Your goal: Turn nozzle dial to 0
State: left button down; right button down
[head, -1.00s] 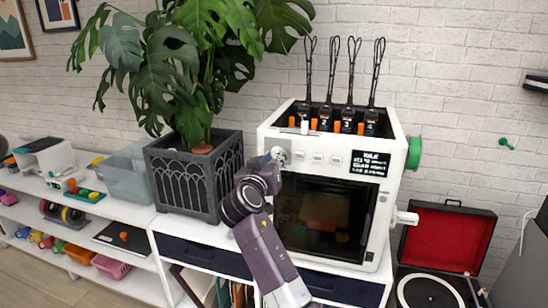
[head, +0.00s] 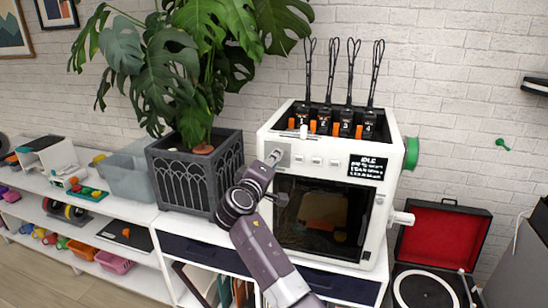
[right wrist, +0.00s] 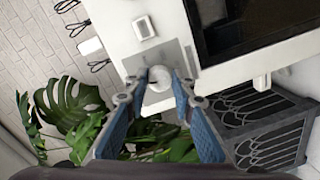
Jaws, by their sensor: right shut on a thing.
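The white printer (head: 395,165) stands on the cabinet, with a row of small white buttons (head: 316,161) and a black display reading IDLE (head: 367,167) on its front. At the left end of this panel is a grey plate (right wrist: 177,58) with the round white nozzle dial (right wrist: 160,74). My right gripper (head: 273,158) is at the dial; in the right wrist view its two fingertips (right wrist: 162,80) are shut on opposite sides of the knob. In the head view the gripper mostly hides the dial, and I cannot read its setting. My left gripper is not in view.
A dark planter (head: 190,175) with a large leafy plant stands close left of the printer. Four numbered tool heads with looped cables rise from the printer's top. An open red record player (head: 445,240) is at the right.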

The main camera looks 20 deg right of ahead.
jog(key=shift+n+p, duration=0.45)
jog(key=shift+n, duration=0.65)
jog(key=shift+f, duration=0.1)
jog(key=c, duration=1.6)
grip_release()
jog(key=v, duration=0.7)
jog(key=shift+s+a, duration=0.15)
jog(key=shift+a, duration=0.15)
